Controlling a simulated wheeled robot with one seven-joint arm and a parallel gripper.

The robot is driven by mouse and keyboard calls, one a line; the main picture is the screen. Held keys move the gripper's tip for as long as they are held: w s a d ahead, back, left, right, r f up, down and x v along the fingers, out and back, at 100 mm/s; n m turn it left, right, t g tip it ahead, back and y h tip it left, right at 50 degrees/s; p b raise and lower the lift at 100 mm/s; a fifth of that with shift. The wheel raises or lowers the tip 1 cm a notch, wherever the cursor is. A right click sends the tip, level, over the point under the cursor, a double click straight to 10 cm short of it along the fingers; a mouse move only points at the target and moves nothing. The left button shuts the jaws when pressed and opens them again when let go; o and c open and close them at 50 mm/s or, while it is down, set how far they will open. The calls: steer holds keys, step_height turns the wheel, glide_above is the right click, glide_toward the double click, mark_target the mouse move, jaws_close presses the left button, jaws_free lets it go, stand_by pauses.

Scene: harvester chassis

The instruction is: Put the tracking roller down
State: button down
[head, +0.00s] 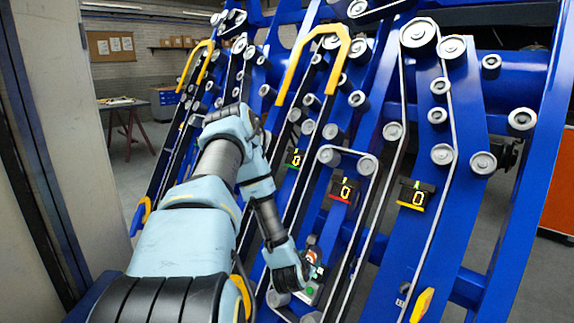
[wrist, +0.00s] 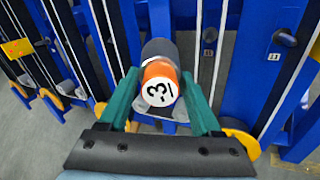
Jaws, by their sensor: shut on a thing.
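Several grey rollers (head: 442,154) and pale belts line the slanted blue beams. Three small displays reading 0 (head: 344,191) are mounted on them. Yellow curved bars (head: 310,45) stick out above. A work table (head: 123,103) stands far back left, with open floor around it.

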steer(key=a+r+n+y, duration=0.2)
steer(key=a+r, duration=0.1)
steer(key=a, duration=0.5)
steer(key=s+a+r+n+y, duration=0.1)
steer(key=a+r+y, duration=0.1)
steer(key=a, duration=0.7)
steer(key=shift+s+r+n+t, duration=0.15)
steer(key=shift+r+n+t, duration=0.25)
steer(key=shift+r, duration=0.4)
steer(key=shift+d, duration=0.1)
